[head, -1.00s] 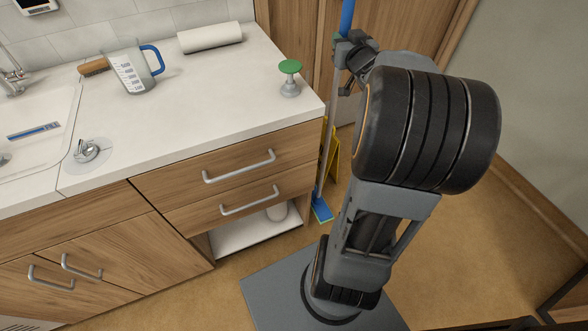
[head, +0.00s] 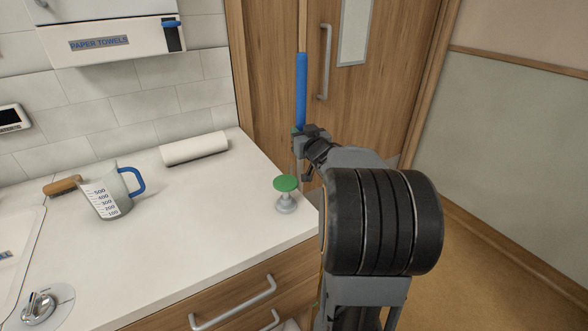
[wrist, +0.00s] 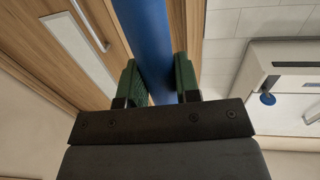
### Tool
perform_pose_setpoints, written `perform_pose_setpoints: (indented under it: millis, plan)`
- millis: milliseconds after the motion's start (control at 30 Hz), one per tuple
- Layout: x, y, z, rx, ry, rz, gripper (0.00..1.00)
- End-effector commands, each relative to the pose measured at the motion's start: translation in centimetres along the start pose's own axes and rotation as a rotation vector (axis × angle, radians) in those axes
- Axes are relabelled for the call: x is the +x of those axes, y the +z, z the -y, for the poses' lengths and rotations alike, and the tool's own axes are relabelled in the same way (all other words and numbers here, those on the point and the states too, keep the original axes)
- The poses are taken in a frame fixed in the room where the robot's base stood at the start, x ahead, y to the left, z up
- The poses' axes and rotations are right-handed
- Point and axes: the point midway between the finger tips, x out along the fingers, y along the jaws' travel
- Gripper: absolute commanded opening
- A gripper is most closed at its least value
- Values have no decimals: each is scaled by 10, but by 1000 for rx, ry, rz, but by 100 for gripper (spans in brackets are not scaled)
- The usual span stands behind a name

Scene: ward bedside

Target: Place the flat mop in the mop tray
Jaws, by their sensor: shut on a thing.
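My gripper (head: 298,137) is shut on the mop's handle, just beyond the right end of the counter. In the wrist view, the blue handle (wrist: 147,35) runs between the two green finger pads of my gripper (wrist: 158,82). I cannot make out the mop tray in either current view.
The white counter (head: 180,240) is to the left. A green-topped knob-like object (head: 286,193) stands near its right edge. A paper roll (head: 194,148), a measuring jug (head: 108,192) and a brush (head: 62,185) lie farther left. Bare floor (head: 480,270) is at right.

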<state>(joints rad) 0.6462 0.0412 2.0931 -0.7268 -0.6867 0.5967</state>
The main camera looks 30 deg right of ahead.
Motion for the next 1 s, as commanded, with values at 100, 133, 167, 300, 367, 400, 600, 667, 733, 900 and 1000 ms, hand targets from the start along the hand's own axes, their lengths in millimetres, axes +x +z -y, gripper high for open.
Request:
perform_pose_setpoints:
  millis: [100,133,167,300,367,400,600,667,733,900,1000]
  plan:
    - [22,11,-5,1,-1,0,0]
    - [27,14,-7,1,0,0,0]
    - [33,16,-8,1,-1,0,0]
    - [61,28,-14,0,-1,-1,0]
    - [72,33,-17,0,-1,-1,0]
    - [80,37,-19,0,-1,-1,0]
    - [102,66,-25,1,0,-1,0]
    - [107,72,-26,0,0,-2,0]
    - [112,78,-27,-1,0,-2,0]
    - [118,84,-29,-1,0,-3,0]
    - [120,86,-29,-1,0,-3,0]
